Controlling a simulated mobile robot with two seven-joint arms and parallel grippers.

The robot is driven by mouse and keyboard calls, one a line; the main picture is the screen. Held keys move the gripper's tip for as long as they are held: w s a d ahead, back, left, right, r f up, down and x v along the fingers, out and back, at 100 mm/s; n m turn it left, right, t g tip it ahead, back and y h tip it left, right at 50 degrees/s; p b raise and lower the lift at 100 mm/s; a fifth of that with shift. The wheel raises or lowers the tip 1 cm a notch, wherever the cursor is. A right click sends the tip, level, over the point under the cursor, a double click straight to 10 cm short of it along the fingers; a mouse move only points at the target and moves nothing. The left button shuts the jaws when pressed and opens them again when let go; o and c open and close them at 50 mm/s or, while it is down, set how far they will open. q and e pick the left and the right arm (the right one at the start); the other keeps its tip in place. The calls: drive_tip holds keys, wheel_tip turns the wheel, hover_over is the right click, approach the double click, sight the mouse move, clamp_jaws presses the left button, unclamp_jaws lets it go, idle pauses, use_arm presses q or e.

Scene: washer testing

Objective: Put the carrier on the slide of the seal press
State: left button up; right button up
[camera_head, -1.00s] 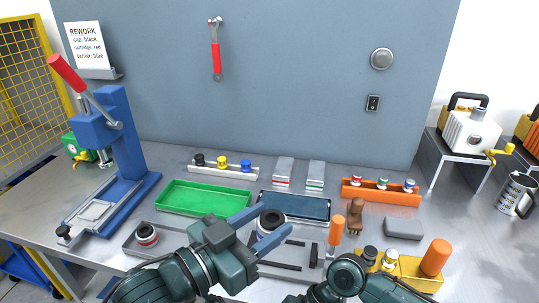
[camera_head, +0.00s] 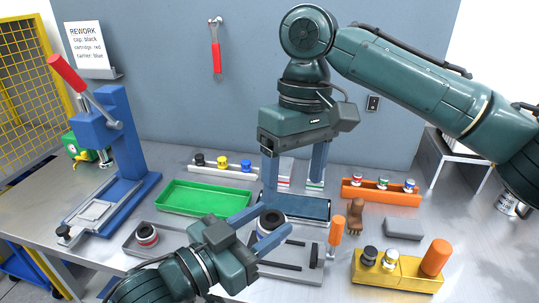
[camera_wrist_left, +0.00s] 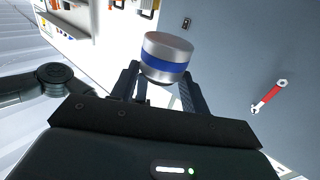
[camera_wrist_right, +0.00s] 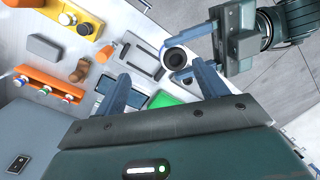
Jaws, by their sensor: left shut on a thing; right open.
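The carrier (camera_head: 272,219) is a short silver cylinder with a dark round opening on top. Its blue band shows in the left wrist view (camera_wrist_left: 166,57). My left gripper (camera_head: 267,224) is shut on it and holds it above the bench. The seal press (camera_head: 122,135) is the blue frame with a red lever at the left. Its pale slide (camera_head: 93,211) lies at the foot and looks empty, well left of my left gripper. My right gripper (camera_head: 293,185) is open and empty, beyond the carrier; it shows in the right wrist view (camera_wrist_right: 163,82).
A red-banded cylinder (camera_head: 147,235) stands in a grey tray (camera_head: 170,247) between press and left gripper. A green tray (camera_head: 205,198) and blue tray (camera_head: 312,209) lie behind. An orange rack (camera_head: 380,194), a brown hand-shaped object (camera_head: 354,216) and a yellow block (camera_head: 399,281) stand at right.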

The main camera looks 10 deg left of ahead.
sight(270, 217)
drive_tip(key=s+a+r+n+t, duration=0.1)
drive_tip(key=a+r, duration=0.2)
drive_tip(key=a, duration=0.1)
drive_tip(key=f, duration=1.1)
drive_tip(key=shift+s+d+f, duration=0.2)
drive_tip(key=shift+d+f, duration=0.05)
drive_tip(key=shift+f, duration=0.05)
drive_tip(key=shift+c, duration=0.2)
drive_tip(key=c, duration=1.1)
use_arm(q)
drive_tip(key=o, duration=1.1)
drive_tip(key=shift+o, duration=0.2)
